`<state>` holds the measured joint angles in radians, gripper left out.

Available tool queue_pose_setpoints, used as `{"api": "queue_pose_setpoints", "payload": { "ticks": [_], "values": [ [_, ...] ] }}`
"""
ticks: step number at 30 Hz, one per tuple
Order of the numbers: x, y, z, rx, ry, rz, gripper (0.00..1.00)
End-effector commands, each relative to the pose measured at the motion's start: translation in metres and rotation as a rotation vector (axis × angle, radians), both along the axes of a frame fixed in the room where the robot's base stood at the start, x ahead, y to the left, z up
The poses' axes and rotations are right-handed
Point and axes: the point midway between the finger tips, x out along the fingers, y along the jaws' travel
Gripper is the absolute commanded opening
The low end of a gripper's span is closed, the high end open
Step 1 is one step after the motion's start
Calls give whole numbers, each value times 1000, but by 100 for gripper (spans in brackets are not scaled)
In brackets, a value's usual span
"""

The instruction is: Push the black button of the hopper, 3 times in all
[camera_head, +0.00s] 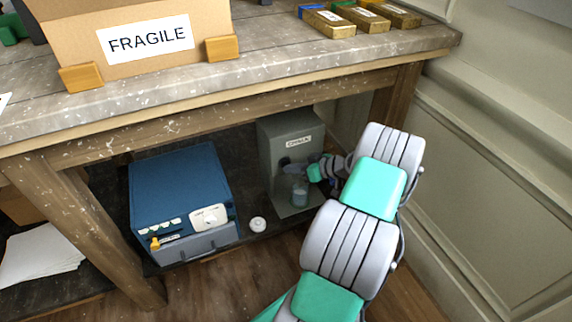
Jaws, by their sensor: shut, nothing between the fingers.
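The hopper is a grey-green box (290,135) with a small white label. It stands on the low shelf under the table, near its right end. A clear cup-like container (299,192) stands at its base. My arm reaches in from the lower right, and my gripper (288,166) is at the hopper's front face, close to a dark spot there. The gripper is shut with nothing in it. The black button cannot be told apart from the dark gripper parts, and I cannot tell whether the fingertips touch it.
A blue box (182,200) with a dial and switches stands left of the hopper. A small white round thing (257,224) lies between them. The tabletop (270,72) overhangs the shelf. A wooden leg (95,235) stands left, and a panelled wall (490,160) right.

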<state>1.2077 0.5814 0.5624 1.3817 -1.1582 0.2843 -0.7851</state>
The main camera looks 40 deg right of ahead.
Motion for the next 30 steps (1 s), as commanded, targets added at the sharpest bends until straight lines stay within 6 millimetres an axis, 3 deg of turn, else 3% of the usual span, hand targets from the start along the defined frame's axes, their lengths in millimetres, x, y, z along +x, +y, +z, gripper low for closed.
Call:
{"api": "queue_pose_setpoints", "payload": {
  "ticks": [16,30],
  "values": [
    [-14,4,1,0,0,-1,0],
    [-56,16,1,1,1,-2,0]
  ]
}}
